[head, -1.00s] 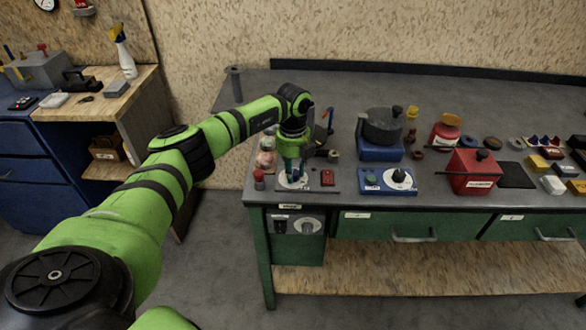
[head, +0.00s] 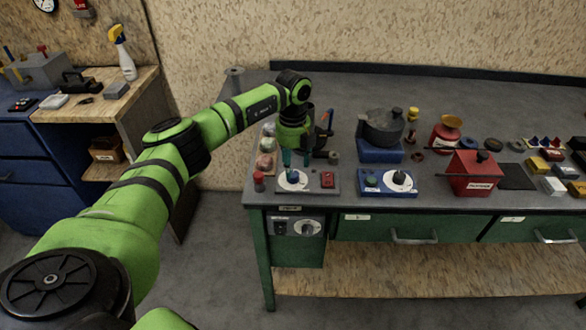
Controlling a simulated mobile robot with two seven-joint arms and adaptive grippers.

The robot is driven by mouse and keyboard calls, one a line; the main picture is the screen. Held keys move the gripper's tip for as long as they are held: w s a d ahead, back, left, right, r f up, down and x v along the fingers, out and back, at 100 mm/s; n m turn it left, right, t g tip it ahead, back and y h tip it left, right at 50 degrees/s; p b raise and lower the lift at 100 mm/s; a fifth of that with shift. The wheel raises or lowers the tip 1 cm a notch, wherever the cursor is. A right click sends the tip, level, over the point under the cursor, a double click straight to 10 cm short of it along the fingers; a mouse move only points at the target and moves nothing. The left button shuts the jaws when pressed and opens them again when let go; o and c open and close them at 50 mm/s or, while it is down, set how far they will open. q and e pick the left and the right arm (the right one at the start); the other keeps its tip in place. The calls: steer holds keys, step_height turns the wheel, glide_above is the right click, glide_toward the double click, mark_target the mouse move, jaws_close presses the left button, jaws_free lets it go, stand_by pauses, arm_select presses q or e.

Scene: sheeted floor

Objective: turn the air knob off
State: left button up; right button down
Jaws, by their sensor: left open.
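A small panel (head: 316,190) stands at the front left of the workbench. It carries a blue knob (head: 293,177) on a round white dial and a red switch (head: 327,180). The labels are too small to read, so I cannot tell for sure that the blue knob is the air knob. My left gripper (head: 296,161) points down over the dial, with its teal fingers apart and empty. The fingertips appear just above the knob. The knob's exact angle is not clear. My right gripper is not in view.
A red-capped object (head: 258,181) stands close left of the panel. A blue box with a dial (head: 387,182) is to its right, and a dark pot (head: 383,127) stands behind that. A grey dial plate (head: 294,227) is on the bench front. A red box (head: 474,174) sits farther right.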

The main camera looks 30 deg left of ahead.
mark_target(293, 172)
arm_select(q)
step_height(293, 172, up, 9)
steer(key=shift+f, duration=0.15)
stand_by(0.5)
